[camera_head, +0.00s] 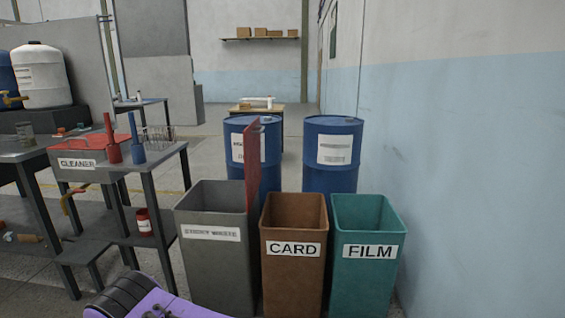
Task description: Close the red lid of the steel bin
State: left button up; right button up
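The steel bin (216,262) is a tall grey open-topped bin with a label that seems to read "STICKY WASTE". It stands left of the brown bin. Its red lid (252,165) stands upright, seen nearly edge-on, along the bin's right side, so the bin is open. The bin's inside looks dark and its contents cannot be seen. A purple and black part of my own body shows at the bottom, left of and in front of the bin. Neither of my grippers is in view.
A brown CARD bin (291,279) and a teal FILM bin (366,281) stand close on the right, before a blue wall. Two blue drums (331,172) stand behind. A dark bench (158,158) with bottles is at left. Floor shows between bench and drums.

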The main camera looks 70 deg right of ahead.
aim_at(252, 134)
jog(key=u, duration=0.05)
jog(key=k, duration=0.15)
jog(key=z, duration=2.2)
jog(key=i, duration=0.4)
jog(key=u, duration=0.2)
jog(key=k, duration=0.35)
jog(key=z, duration=0.8)
jog(key=i, duration=0.85)
jog(key=u, duration=0.1)
